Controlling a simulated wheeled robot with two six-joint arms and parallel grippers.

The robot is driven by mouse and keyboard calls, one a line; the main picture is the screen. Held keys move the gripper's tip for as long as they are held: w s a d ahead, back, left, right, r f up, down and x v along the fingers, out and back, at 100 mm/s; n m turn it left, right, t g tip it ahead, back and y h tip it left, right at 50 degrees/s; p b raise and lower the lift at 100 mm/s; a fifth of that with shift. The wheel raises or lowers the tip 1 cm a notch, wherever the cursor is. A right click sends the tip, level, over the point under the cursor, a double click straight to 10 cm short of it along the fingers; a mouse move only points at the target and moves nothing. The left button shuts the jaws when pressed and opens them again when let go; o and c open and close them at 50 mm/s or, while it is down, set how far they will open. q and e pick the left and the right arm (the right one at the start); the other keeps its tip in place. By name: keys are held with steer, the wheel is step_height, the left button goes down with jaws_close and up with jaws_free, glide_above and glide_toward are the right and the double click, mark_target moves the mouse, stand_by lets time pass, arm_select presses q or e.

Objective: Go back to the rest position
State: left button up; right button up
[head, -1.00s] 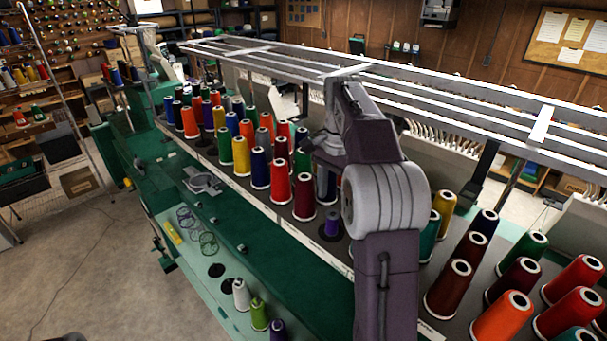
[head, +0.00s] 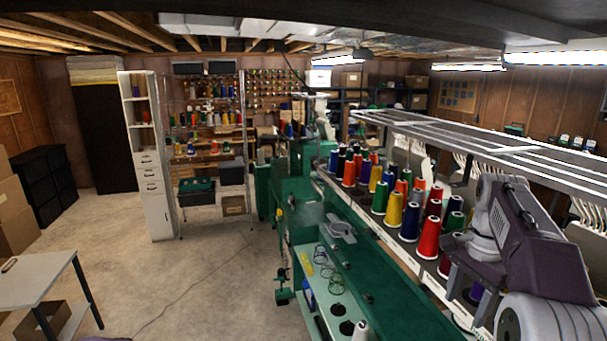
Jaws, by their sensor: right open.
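My right gripper (head: 468,298) is at the lower right of the head view, fingers pointing down over the thread rack of the green machine (head: 385,290). Its jaws are open. A purple spool (head: 477,290) shows partly between and behind the fingers, and I see no grip on it. A red cone (head: 429,238) stands just left of the gripper. My left gripper is not in view.
Rows of coloured thread cones (head: 403,215) fill the machine's rack under a long metal rail frame (head: 450,140). A white side table (head: 38,280) stands at lower left. Shelves (head: 205,155) line the back. The concrete floor (head: 190,275) between is largely open.

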arm_select(q)
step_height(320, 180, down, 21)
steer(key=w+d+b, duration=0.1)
steer(key=b, duration=1.8)
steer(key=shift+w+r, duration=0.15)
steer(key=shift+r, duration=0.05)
arm_select(e)
steer(key=s+a+f+n, duration=0.4)
steer(key=f, duration=1)
steer(key=s+a+f+n, duration=0.3)
steer(key=a+f+n, duration=0.2)
steer(key=f, duration=0.9)
steer(key=s+a+f+n, duration=0.4)
steer(key=f+n, duration=0.1)
steer(key=f, duration=0.9)
steer(key=shift+s+a+f+t, duration=0.35)
steer(key=shift+a+t, duration=0.05)
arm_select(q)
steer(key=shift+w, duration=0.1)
arm_select(e)
steer(key=shift+w, duration=0.1)
